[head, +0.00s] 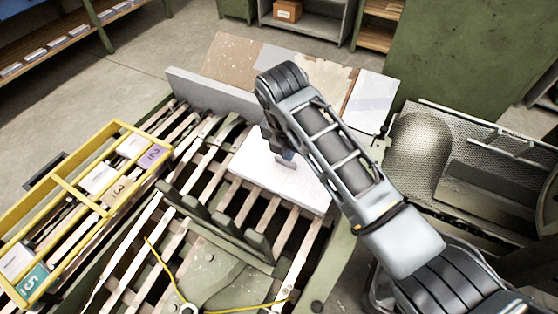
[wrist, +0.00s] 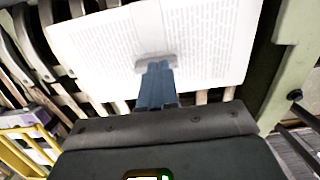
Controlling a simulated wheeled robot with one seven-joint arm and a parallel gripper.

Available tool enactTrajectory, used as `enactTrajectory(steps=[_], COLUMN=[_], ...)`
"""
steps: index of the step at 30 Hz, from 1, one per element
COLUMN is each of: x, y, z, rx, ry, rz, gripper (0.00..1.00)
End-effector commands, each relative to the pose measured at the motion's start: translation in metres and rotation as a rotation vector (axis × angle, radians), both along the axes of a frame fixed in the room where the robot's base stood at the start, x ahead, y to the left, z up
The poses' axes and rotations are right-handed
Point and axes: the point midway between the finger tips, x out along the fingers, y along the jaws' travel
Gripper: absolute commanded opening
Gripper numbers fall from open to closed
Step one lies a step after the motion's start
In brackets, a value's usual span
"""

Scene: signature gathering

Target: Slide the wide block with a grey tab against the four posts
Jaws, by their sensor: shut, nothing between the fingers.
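The wide block (head: 255,172) is a white, paper-like slab lying flat on the slatted bed. It also shows with printed lines in the wrist view (wrist: 215,45). Its grey tab (wrist: 143,63) stands on its top face. My gripper (wrist: 157,68) is shut and empty, with its blue-grey fingertips right at the tab; I cannot tell if they touch. The arm hides part of the block in the head view. The olive posts (head: 222,221) stand in a row on a bar to the lower left of the block, with bare slats between.
A yellow-framed rack (head: 62,183) with numbered compartments stands at the left. A grey upright plate (head: 210,93) and a brown board (head: 232,60) lie beyond the block. A perforated metal machine (head: 423,145) is at the right. A yellow cord (head: 160,262) lies near the front.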

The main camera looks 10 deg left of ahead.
Motion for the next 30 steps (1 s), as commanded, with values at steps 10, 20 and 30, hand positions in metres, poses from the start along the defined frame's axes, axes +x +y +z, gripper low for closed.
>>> enactTrajectory(steps=[10,20,30], x=[-0.003,-0.013,-0.041], y=[0.001,0.004,0.014], z=[-0.015,-0.015,-0.017], rx=[-0.001,-0.002,-0.001], ry=[0.004,0.007,0.008], rz=[0.001,0.000,0.000], gripper=[0.00,0.00,0.00])
